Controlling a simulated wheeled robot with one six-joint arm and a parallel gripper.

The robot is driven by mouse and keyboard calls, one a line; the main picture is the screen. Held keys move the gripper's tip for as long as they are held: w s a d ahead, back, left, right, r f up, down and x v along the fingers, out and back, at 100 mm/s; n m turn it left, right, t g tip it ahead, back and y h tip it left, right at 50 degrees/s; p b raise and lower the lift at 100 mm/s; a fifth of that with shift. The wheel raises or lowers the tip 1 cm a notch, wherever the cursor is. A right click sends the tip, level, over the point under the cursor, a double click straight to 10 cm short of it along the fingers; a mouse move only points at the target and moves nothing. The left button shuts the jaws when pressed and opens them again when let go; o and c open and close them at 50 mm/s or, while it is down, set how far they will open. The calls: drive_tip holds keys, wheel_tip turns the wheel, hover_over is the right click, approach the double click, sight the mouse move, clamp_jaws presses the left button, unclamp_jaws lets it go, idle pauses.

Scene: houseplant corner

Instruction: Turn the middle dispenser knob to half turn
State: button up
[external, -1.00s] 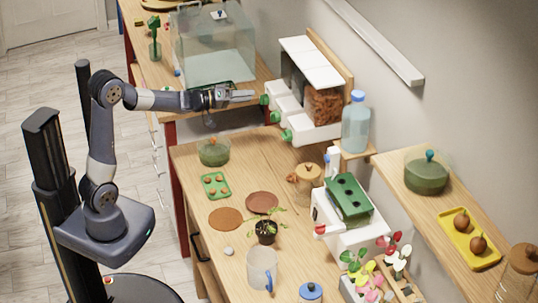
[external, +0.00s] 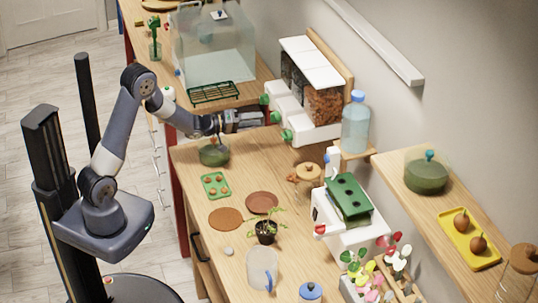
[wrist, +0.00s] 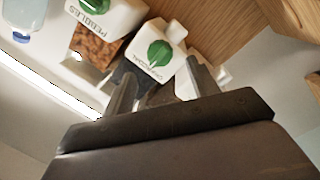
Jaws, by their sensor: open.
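The dispenser is a white row of bins on the wall with green knobs. The middle knob (external: 275,116) sits between the far knob (external: 264,99) and the near knob (external: 286,134). In the wrist view the middle knob (wrist: 159,53) shows face-on as a green disc on a white front, just beyond my fingers. My gripper (external: 263,119) is open, level and just in front of the middle knob; it looks apart from it. In the wrist view my gripper (wrist: 161,88) has nothing between its fingers.
The near bin's front, lettered PEBBLES (wrist: 108,18), is close beside. A water bottle (external: 356,122) stands to the right of the dispenser. A green pot (external: 214,154) sits on the table below my wrist. A glass tank (external: 213,48) stands behind.

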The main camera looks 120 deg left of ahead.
sight(275, 117)
drive_tip(key=x, duration=0.5)
drive_tip(key=shift+p, duration=0.4)
drive_tip(key=shift+c, duration=0.5)
drive_tip(key=c, duration=0.9)
